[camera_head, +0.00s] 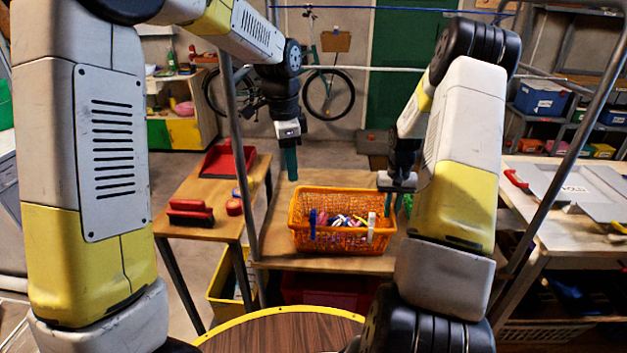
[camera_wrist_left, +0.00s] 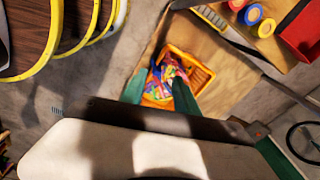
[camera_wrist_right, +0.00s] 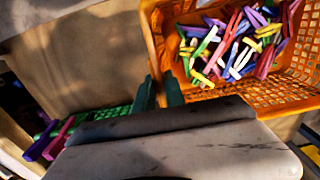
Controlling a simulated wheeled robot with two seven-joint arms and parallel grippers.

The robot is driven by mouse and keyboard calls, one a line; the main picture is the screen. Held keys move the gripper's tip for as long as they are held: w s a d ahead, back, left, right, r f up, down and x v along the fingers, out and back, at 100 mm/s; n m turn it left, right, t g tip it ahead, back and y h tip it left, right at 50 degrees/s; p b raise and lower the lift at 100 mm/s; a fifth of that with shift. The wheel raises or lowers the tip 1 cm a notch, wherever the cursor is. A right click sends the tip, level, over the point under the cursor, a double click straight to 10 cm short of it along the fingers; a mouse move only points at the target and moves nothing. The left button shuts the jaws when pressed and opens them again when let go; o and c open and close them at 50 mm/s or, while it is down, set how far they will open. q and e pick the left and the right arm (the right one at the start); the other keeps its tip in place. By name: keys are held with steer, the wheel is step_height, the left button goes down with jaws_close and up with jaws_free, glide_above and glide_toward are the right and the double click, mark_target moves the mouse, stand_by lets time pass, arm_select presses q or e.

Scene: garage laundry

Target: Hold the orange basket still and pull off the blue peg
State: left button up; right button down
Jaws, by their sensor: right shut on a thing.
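The orange basket (camera_head: 335,245), full of coloured pegs, stands on a wooden table. The blue peg (camera_head: 312,223) is clipped upright on its front rim, left of the middle. My right gripper (camera_head: 396,203) is shut on the basket's right side wall; in the right wrist view its fingers (camera_wrist_right: 159,88) straddle the wall (camera_wrist_right: 152,40). My left gripper (camera_head: 290,168) hangs above and behind the basket's left part, empty. In the left wrist view its fingers (camera_wrist_left: 159,85) are apart, with the basket (camera_wrist_left: 200,72) below them.
A white peg (camera_head: 371,226) is clipped on the front rim, further right. A green basket (camera_wrist_right: 108,112) with loose pegs lies beside the orange one. A side table at left holds a red brush (camera_head: 190,213) and a red dustpan (camera_head: 227,160). An upright pole (camera_head: 237,150) stands left of the basket.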

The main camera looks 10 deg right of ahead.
mark_target(314, 211)
arm_select(q)
steer(key=d+f+m, duration=0.1)
steer(key=d+f, duration=0.1)
steer(key=w+d+f+m, duration=0.1)
steer(key=f, duration=0.1)
steer(key=d+f+m, duration=0.1)
steer(key=d+f, duration=0.1)
steer(key=shift+w+d+f+m+g+y, duration=0.15)
steer(key=shift+w+d+m+g+y, duration=0.15)
steer(key=shift+w+d+g+y, duration=0.1)
steer(key=shift+s+f, duration=0.15)
steer(key=shift+f, duration=5.3)
jaws_close()
steer(key=shift+r, duration=0.15)
steer(key=shift+r, duration=4.15)
